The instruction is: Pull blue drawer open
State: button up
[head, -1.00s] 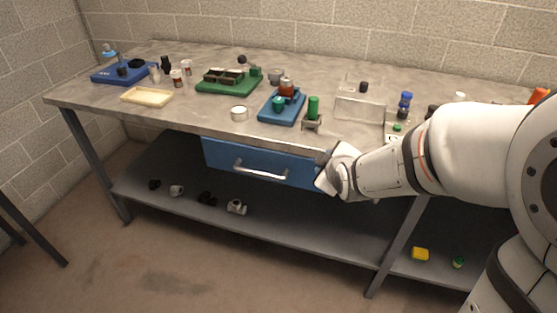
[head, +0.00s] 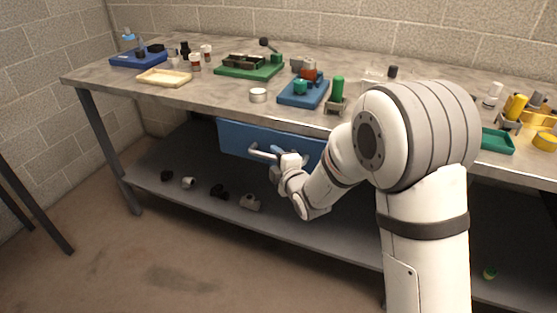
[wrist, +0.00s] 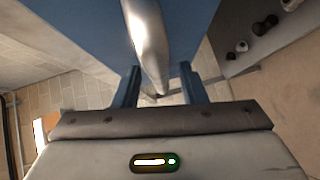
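The blue drawer (head: 236,135) hangs under the workbench top, and its front looks about level with the bench's edge. Its silver bar handle (head: 262,153) runs across the front. My gripper (head: 282,160) is at the right part of the handle and hides that end. In the wrist view the handle (wrist: 148,40) runs down between the two fingers of my gripper (wrist: 160,85), with visible gaps on both sides. The fingers are open and do not appear to pinch the bar. The blue drawer front (wrist: 85,25) fills the upper part of that view.
The workbench top (head: 215,95) holds a blue tray (head: 290,96), a green tray (head: 235,71) and a white round container (head: 258,95). The lower shelf (head: 150,165) carries several small fittings. The floor in front is clear.

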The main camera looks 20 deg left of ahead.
jog(key=shift+w+a+f, duration=0.1)
jog(key=shift+w+a, duration=0.25)
jog(key=shift+w, duration=0.05)
jog(key=shift+c, duration=0.2)
grip_shut()
